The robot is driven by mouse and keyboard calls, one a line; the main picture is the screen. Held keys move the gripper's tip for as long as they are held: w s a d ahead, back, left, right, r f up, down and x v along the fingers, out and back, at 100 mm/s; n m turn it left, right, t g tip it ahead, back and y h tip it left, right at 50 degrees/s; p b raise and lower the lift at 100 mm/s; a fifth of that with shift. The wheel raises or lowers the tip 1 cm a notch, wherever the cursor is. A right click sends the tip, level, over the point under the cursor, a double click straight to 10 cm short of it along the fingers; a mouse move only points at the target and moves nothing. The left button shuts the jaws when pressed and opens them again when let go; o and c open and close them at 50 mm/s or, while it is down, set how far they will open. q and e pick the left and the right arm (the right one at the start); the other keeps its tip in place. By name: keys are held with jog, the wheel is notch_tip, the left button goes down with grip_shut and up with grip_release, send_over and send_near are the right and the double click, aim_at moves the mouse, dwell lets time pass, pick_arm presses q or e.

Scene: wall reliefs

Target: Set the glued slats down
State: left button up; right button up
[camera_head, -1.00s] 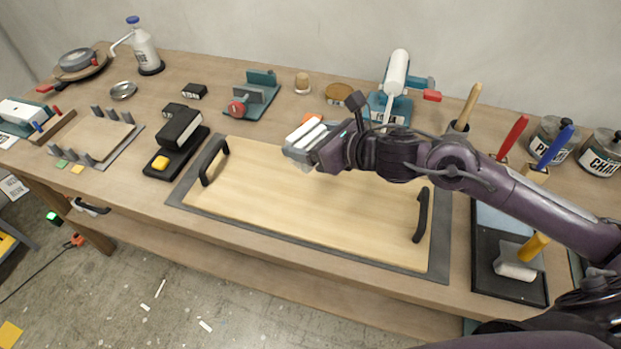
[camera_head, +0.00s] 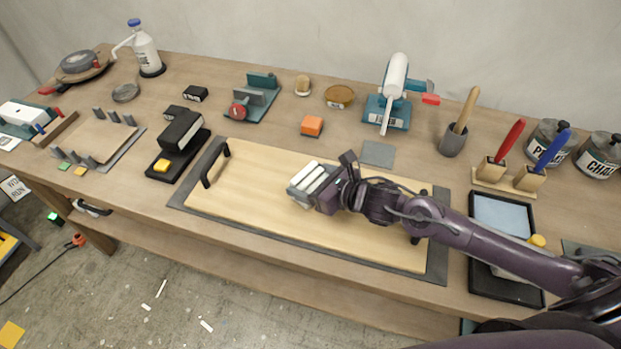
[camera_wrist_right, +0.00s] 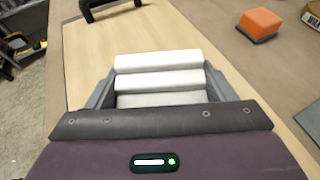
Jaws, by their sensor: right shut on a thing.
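The glued slats (camera_head: 313,179) are a small block of white strips side by side. My right gripper (camera_head: 306,187) is shut on them, over the middle of the pale wooden board (camera_head: 250,185). In the right wrist view the white slats (camera_wrist_right: 158,80) lie between the grey fingers of my right gripper (camera_wrist_right: 160,90). I cannot tell whether the slats touch the board. The board has a black handle (camera_head: 212,163) at its left end and lies in a grey frame (camera_head: 178,194). My left gripper is not in view.
An orange block (camera_head: 312,125) and a grey square (camera_head: 378,154) lie behind the board. A black stand with a yellow button (camera_head: 161,164) is to the left. A black tray (camera_head: 503,212) is to the right. The board's left part is clear.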

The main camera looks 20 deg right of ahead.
jog(key=shift+f+b, duration=0.15)
jog(key=shift+b, duration=0.15)
jog(key=o, duration=1.1)
jog(key=shift+c, duration=0.2)
jog(key=shift+r+p, duration=0.2)
jog(key=shift+p, duration=0.1)
jog(key=b+v, duration=0.1)
jog(key=v, duration=0.9)
jog(key=shift+s+d+f, duration=0.1)
jog(key=shift+s+d, duration=0.1)
jog(key=shift+d, duration=0.05)
jog(key=shift+v, duration=0.8)
